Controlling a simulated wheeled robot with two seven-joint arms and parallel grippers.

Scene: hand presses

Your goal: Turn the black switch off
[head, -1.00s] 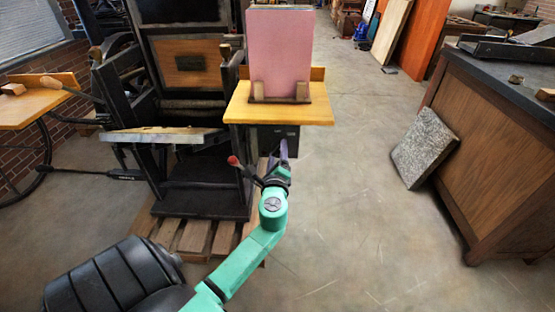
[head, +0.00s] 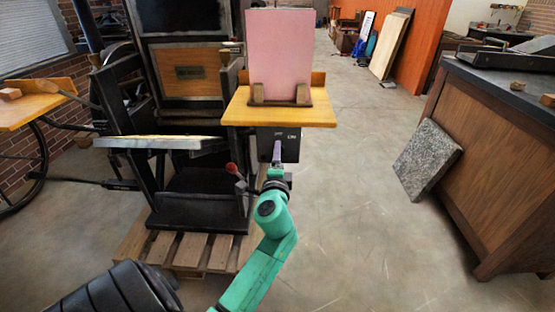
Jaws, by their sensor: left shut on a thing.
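A black box (head: 291,148) hangs under the wooden shelf, with small light marks along the top of its front. My left gripper (head: 277,143), on a green arm, points at the front of this box. Its narrow grey-purple fingers are together and overlap the lower middle of the box face. The black switch cannot be made out apart from the dark box; the fingertips cover that spot and appear shut on it. My right gripper is not in view.
The wooden shelf (head: 235,112) carries a stack of pink paper (head: 279,52) just above the gripper. A red-knobbed lever (head: 232,168) stands close left of the wrist. A black press sits on a pallet (head: 190,252) at left. Open floor lies right, before a wooden cabinet (head: 500,165).

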